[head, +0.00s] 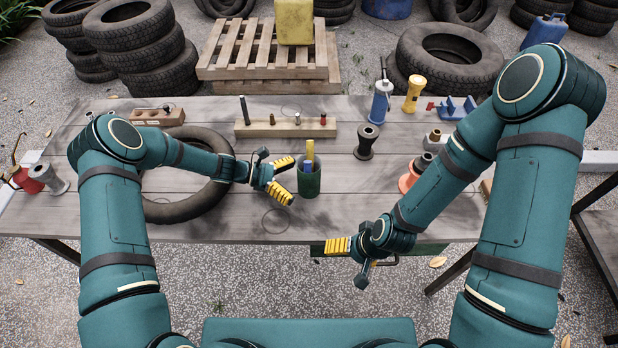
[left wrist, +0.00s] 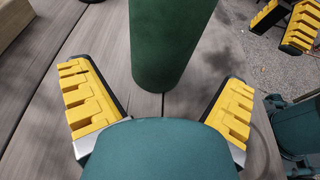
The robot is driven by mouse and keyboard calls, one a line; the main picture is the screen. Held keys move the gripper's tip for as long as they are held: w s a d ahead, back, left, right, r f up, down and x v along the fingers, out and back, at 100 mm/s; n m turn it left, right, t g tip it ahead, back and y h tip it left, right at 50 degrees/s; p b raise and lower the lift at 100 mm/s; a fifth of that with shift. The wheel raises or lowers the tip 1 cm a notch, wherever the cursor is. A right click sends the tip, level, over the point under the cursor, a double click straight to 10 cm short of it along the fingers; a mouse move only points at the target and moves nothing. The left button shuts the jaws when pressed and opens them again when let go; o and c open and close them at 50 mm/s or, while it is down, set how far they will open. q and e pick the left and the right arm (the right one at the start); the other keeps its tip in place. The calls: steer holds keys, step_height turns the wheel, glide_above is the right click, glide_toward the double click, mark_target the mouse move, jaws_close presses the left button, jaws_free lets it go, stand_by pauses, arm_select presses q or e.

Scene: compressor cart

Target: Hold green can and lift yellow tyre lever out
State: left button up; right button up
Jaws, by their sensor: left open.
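The dark green can (head: 309,183) stands upright on the table near its front middle. The yellow tyre lever (head: 310,149) sticks up out of the can, beside a blue item (head: 308,166). My left gripper (head: 288,178) is open just left of the can, its yellow-padded fingers pointing at it. In the left wrist view the can (left wrist: 170,45) stands just beyond and between the spread fingers, apart from both. My right gripper (head: 350,260) is open and empty at the table's front edge, low and right of the can. The lever's lower end is hidden in the can.
A tyre (head: 165,208) lies under my left forearm. A wooden block with pegs (head: 285,130) stands behind the can, and a dark spool (head: 366,142) stands behind it to the right.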

mark_target(305, 183)
arm_select(q)
steer(key=shift+b+x, duration=0.55)
steer(key=shift+x, duration=1.3)
steer(key=c, duration=0.9)
